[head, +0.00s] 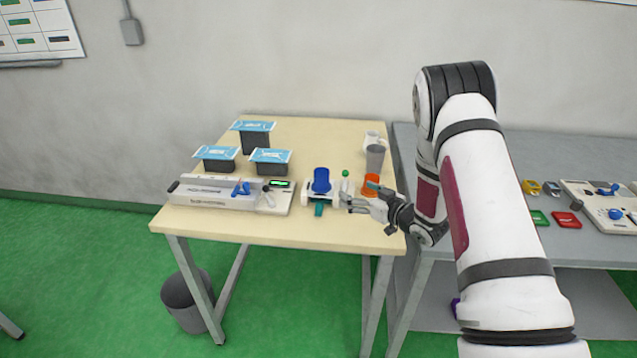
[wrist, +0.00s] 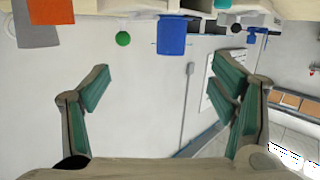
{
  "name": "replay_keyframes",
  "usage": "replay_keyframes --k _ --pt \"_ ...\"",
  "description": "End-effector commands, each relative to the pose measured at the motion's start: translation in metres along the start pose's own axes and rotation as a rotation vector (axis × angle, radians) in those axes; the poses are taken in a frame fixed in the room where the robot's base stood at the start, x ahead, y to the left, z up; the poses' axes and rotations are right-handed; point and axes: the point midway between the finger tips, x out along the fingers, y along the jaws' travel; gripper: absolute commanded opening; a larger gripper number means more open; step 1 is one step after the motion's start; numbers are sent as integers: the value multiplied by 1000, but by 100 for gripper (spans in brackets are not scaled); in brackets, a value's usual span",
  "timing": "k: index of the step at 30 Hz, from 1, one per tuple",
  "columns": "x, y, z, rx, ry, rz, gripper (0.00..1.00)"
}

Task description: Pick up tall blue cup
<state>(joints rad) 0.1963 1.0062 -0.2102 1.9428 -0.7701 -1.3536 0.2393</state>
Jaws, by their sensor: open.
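The tall blue cup (head: 321,181) stands upright toward the front right of the wooden table, its base partly hidden by a white part in front of it. In the wrist view, which is upside down, the blue cup (wrist: 172,36) shows near the top, beyond the fingers and apart from them. My gripper (head: 346,198) is at the table's front right, close to the blue cup. The wrist view shows my gripper (wrist: 165,95) open, its teal-padded fingers spread wide with nothing between them.
An orange cup (head: 371,186), a grey cup (head: 375,158) and a white mug (head: 371,139) stand right of the blue cup. A small green ball (head: 345,173) is close by. A sealing device (head: 215,196) and several blue-lidded tubs (head: 270,157) are left.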

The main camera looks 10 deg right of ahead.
Motion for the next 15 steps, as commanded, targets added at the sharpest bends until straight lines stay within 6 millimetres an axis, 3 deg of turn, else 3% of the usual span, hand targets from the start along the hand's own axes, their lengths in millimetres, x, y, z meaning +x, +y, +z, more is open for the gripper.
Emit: replay_keyframes --k 2,7,15 --pt "-2 -6 12 15 20 -27 79" --pt "2 -10 17 25 42 -50 79" --pt "50 -13 15 23 42 -51 79"
